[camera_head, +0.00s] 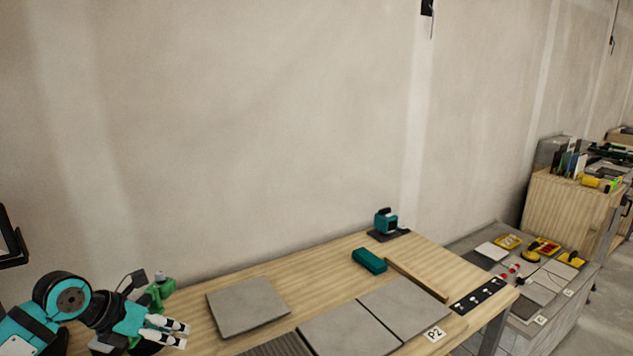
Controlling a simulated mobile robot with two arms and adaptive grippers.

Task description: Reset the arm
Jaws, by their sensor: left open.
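My left gripper (174,333) is at the lower left, its arm coming in from the left. Its two pale fingers are apart with nothing between them. It is over the left end of the wooden table (330,259), left of a loose grey tile (247,305). My right gripper is not in view.
Two grey tiles (404,305) lie side by side near a label marked P2 (434,334). A teal block (369,261), a teal device (386,222) and a wooden strip (416,279) are behind them. A grey bench (487,237) with tools stands right. A wall closes the back.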

